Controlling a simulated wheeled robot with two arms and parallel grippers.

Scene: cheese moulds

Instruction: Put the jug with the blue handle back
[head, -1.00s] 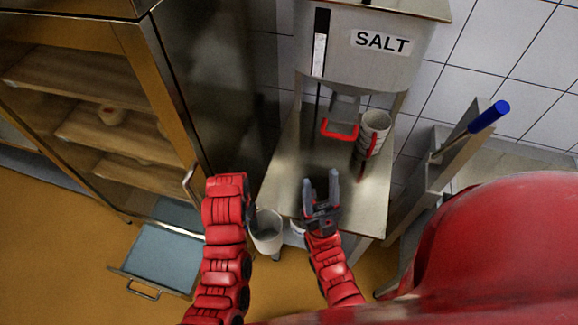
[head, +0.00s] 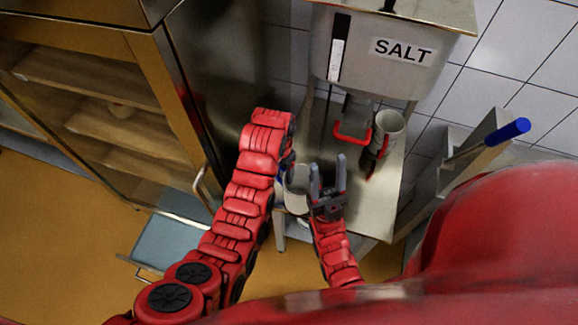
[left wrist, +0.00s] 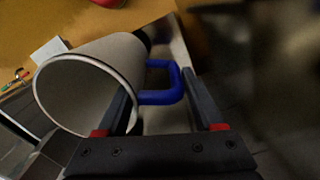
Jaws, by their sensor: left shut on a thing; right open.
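The off-white jug (head: 297,188) is beside my right gripper, near the left edge of the steel table (head: 395,195). Its blue handle (left wrist: 166,84) is between the fingers of my left gripper (left wrist: 160,92), which is shut on it. The jug's open mouth is towards the lower left in the left wrist view. My left gripper (head: 286,168) is mostly hidden behind its own arm in the head view. My right gripper (head: 328,178) is open and points up the picture, just right of the jug. I cannot tell whether they touch.
A pale jug with a red handle (head: 390,124) stands right of the spout. A blue-handled tool (head: 508,132) juts out at right.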

